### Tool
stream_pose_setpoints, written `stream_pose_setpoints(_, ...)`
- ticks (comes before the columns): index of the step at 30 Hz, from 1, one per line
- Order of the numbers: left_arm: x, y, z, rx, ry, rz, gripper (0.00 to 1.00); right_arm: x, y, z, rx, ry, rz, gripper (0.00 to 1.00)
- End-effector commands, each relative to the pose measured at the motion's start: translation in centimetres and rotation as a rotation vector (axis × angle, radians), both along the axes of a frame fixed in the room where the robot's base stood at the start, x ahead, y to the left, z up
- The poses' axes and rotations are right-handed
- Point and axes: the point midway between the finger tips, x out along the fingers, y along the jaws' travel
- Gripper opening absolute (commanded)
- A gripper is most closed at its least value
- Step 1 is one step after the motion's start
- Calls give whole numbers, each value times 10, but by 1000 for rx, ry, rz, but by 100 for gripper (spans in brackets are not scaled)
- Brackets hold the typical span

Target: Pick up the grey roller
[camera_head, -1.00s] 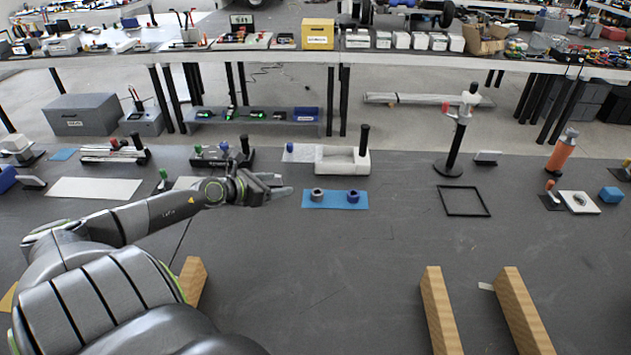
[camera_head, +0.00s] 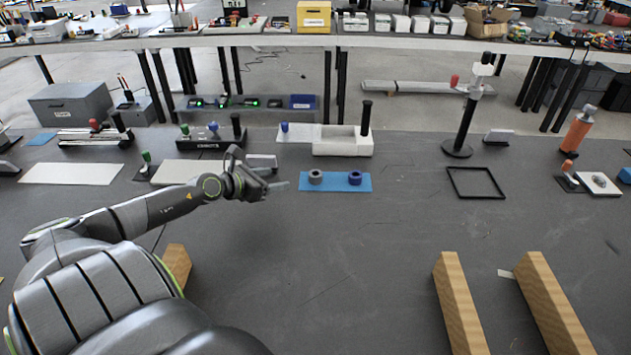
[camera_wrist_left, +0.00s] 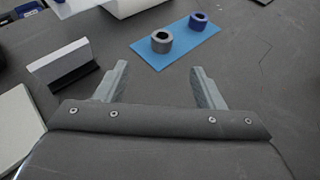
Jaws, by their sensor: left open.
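The grey roller (camera_head: 315,177) is a short hollow ring on the left part of a blue mat (camera_head: 335,188). A blue roller (camera_head: 354,178) stands to its right on the same mat. My left gripper (camera_head: 279,186) is just left of the mat, empty, with a gap to the grey roller. In the left wrist view, its two fingers (camera_wrist_left: 158,88) are spread apart. The grey roller (camera_wrist_left: 161,41) lies beyond them, near the middle, and the blue roller (camera_wrist_left: 198,21) is farther off to the right. My right gripper is not in view.
A white tray with a black post (camera_head: 342,147) stands behind the mat. A small light block (camera_head: 262,161) stands behind my left gripper. A black square frame (camera_head: 476,183) lies to the right, and wooden beams (camera_head: 460,305) lie in front. The table between is clear.

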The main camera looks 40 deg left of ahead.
Motion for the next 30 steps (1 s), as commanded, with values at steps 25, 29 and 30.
stream_pose_setpoints(25, 106, -10, -44, -2, 0, 0, 62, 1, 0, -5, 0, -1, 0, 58)
stream_pose_setpoints(29, 111, -11, -46, -3, 0, -1, 62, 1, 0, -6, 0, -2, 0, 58)
stream_pose_setpoints(30, 113, -12, -47, -3, 0, -1, 62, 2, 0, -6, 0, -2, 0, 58)
